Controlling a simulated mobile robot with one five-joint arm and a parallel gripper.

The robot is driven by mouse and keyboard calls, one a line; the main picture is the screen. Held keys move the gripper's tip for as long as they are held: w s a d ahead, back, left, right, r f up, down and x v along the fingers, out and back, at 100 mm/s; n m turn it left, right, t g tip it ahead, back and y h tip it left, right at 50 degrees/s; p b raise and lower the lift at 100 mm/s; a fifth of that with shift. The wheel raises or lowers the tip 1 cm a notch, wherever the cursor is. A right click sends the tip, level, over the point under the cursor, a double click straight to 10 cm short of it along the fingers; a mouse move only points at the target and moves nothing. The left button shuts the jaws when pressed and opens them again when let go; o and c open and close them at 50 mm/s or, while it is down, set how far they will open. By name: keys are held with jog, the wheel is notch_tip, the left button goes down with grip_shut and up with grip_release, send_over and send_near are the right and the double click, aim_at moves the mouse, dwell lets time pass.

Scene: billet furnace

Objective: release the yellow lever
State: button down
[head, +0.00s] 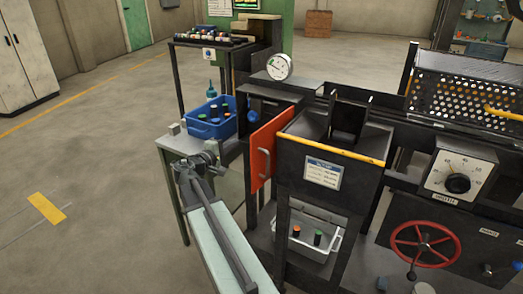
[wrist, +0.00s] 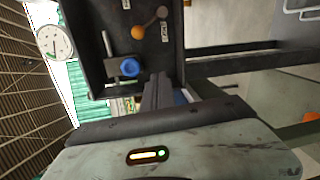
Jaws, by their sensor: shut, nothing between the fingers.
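In the wrist view a short dark lever with a yellow-orange ball knob (wrist: 138,32) is on a dark panel (wrist: 102,72). A blue knob (wrist: 129,67) is below it on the same panel. My gripper (wrist: 158,85) is shut and empty. Its fingers point up in the picture toward the panel, below and right of the yellow knob, and appear apart from it. In the head view I cannot make out the yellow lever or my fingertips clearly.
A red-orange door (head: 268,150) stands beside the hopper with a yellow edge bar (head: 335,148). A blue crate (head: 211,128) sits on a bench at the left. The floor on the left is largely clear.

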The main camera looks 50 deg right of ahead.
jog(key=shift+n+h, duration=0.4)
jog(key=shift+h, duration=0.3)
jog(key=shift+s+d+r+p, duration=0.2)
jog(key=shift+d+r, duration=0.15)
jog(key=shift+d, duration=1.85)
jog(key=shift+s+d+r+p, duration=0.15)
jog(key=shift+d+r, duration=0.25)
jog(key=shift+d, duration=1.8)
jog(key=shift+s+d+r+p, duration=0.1)
jog(key=shift+s+d+r, duration=0.2)
jog(key=shift+d, duration=1.9)
